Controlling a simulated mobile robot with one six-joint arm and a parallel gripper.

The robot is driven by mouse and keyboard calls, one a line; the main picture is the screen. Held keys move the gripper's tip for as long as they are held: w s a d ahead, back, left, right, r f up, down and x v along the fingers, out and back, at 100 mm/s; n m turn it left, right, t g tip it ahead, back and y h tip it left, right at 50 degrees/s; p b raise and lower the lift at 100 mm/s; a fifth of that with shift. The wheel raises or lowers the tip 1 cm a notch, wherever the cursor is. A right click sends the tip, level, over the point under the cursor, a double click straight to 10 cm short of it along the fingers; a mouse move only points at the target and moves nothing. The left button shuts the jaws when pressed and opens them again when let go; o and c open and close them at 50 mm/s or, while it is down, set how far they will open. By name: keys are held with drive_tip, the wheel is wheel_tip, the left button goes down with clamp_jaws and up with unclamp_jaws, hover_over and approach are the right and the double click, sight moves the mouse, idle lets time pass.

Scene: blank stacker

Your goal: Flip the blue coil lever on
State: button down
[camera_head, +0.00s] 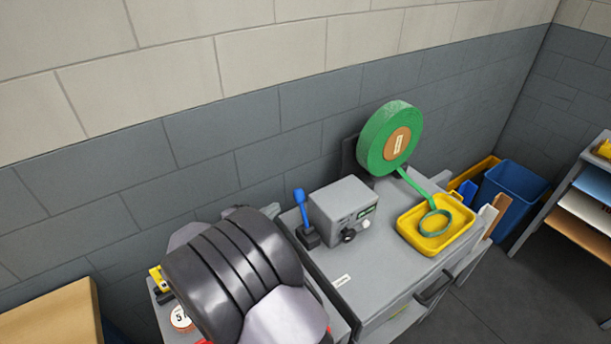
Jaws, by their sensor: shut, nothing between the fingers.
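The blue lever (301,205) stands almost upright, with a slight lean to the left, on a small dark base (307,238). It is on the grey cabinet top, just left of a grey control box (343,212). The box has a black knob, a white knob and a small green display on its front. A green coil (390,138) stands behind the box, and its strip runs down to a yellow tray (408,229). My dark arm fills the lower left foreground, left of the lever and apart from it in the picture. My gripper's fingers do not show.
The grey cabinet top (375,285) is clear in front of the box. A blue bin (512,190) stands on the floor to the right, near a shelf rack with sheets. A brown box (50,315) is at the lower left. A block wall closes off the back.

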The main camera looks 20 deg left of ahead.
sight(303, 210)
drive_tip(key=shift+s+a+f+n+t+y, duration=0.1)
drive_tip(key=shift+a+f+n+t+y, duration=0.1)
drive_tip(key=shift+a, duration=0.25)
drive_tip(key=shift+a+f+n+t+y, duration=0.1)
drive_tip(key=shift+a+f+n, duration=0.1)
drive_tip(key=shift+a, duration=0.2)
drive_tip(key=b+x, duration=0.3)
drive_tip(key=x, duration=0.7)
drive_tip(key=shift+d, duration=0.1)
